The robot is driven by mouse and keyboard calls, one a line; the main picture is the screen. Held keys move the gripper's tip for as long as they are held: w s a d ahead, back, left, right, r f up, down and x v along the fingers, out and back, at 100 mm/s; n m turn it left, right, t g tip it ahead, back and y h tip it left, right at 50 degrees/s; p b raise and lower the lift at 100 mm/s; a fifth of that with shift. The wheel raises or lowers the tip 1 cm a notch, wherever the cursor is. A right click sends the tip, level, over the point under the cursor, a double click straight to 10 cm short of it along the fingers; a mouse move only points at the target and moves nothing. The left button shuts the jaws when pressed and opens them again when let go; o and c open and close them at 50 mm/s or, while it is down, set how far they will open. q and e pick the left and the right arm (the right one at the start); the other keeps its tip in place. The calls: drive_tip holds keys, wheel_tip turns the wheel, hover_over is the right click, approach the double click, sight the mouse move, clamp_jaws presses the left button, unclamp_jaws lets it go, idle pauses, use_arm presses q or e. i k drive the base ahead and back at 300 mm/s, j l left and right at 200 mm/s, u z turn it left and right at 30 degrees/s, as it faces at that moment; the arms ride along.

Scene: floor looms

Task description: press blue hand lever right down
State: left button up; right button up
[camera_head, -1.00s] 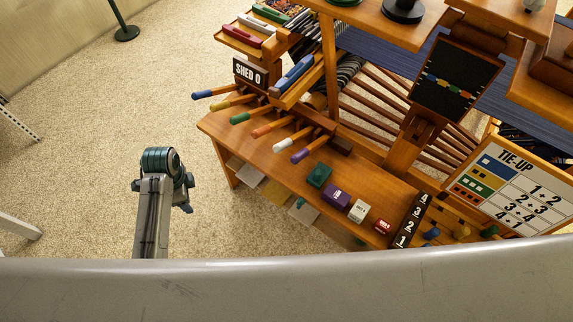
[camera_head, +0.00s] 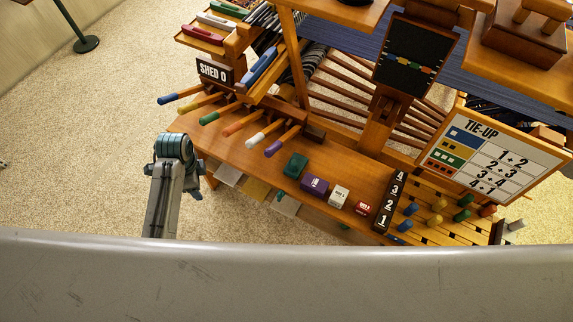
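The blue hand lever (camera_head: 180,94) is the leftmost of a row of colour-tipped levers on the left side of the loom. It sticks out to the left, with its blue tip at the free end, below the SHED 0 sign. One of my arms, coming up from the lower left, shows a teal joint below the lever, apart from it in the picture. The fingertips of that arm cannot be made out. My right arm and gripper are not in view.
Yellow, green, orange, white and purple levers (camera_head: 284,138) sit close beside the blue one. A wooden bench (camera_head: 234,160) with small coloured blocks lies below them. A TIE-UP board (camera_head: 494,155) stands at the right. Carpet (camera_head: 90,160) at the left is open.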

sight(161, 101)
drive_tip(key=i+j+u, duration=0.2)
drive_tip(key=i+j, duration=0.2)
drive_tip(key=i+j+u, duration=0.15)
drive_tip(key=i+j, duration=0.2)
drive_tip(key=i, duration=0.15)
